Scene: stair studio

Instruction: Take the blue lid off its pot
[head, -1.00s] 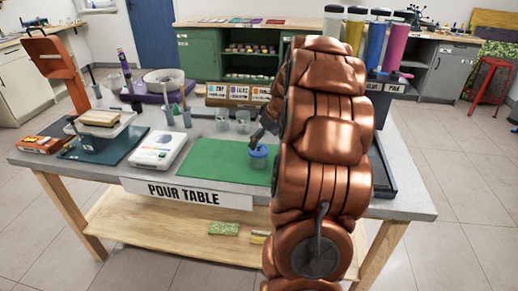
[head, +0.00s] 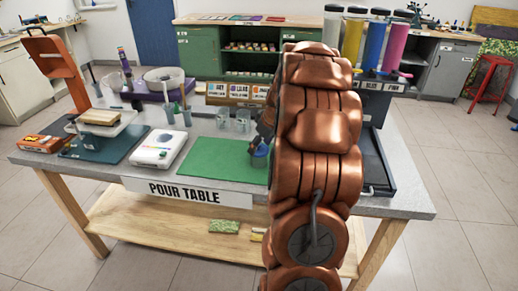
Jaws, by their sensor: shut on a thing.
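The small clear pot (head: 259,162) stands on the right part of the green mat (head: 220,160), partly hidden by my copper arm. The blue lid (head: 261,150) shows at the pot's top. My gripper (head: 262,143) is dark and comes down on the lid from above, shut on it. The fingertips are small and partly covered by my arm. I cannot tell whether the lid still touches the pot's rim.
A white scale (head: 158,150) lies left of the mat. Two clear cups (head: 232,120) stand behind it. Cups, a purple device (head: 155,95) and label boards (head: 238,93) fill the table's back. A black tray (head: 378,170) is at the right.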

